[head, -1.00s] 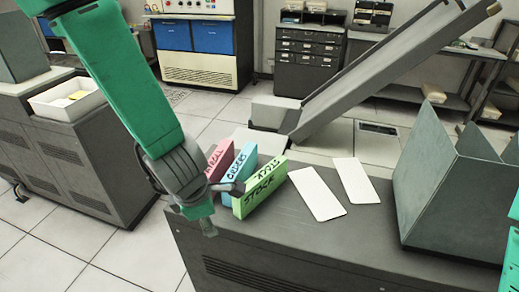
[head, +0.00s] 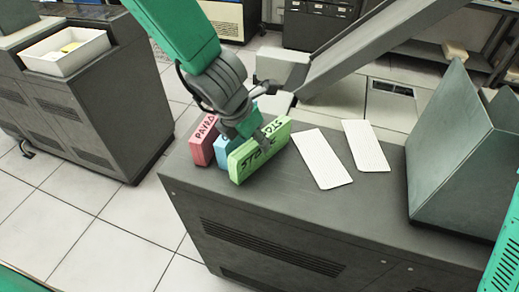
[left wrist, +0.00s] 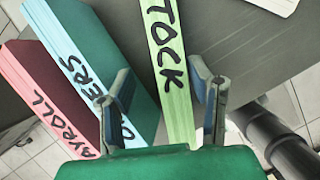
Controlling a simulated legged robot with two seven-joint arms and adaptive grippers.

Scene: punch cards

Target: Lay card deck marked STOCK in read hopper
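The green card deck marked STOCK (head: 250,162) stands on edge on the grey cabinet top, at the right end of a row of decks. My left gripper (head: 262,138) is low over it. In the left wrist view, the open fingers (left wrist: 164,88) are on either side of the STOCK deck (left wrist: 168,65), with a gap visible at the left finger. A grey housing with slanted panels (head: 455,150), possibly the read hopper, stands at the right of the cabinet top; no label is readable. My right gripper is out of view.
Beside STOCK stand the blue ORDERS deck (left wrist: 80,65) and pink PAYROLL deck (left wrist: 40,105). Two white cards (head: 322,158) (head: 365,146) lie flat between the decks and the housing. A sloping grey chute (head: 365,52) is behind. The front cabinet top (head: 335,215) is clear.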

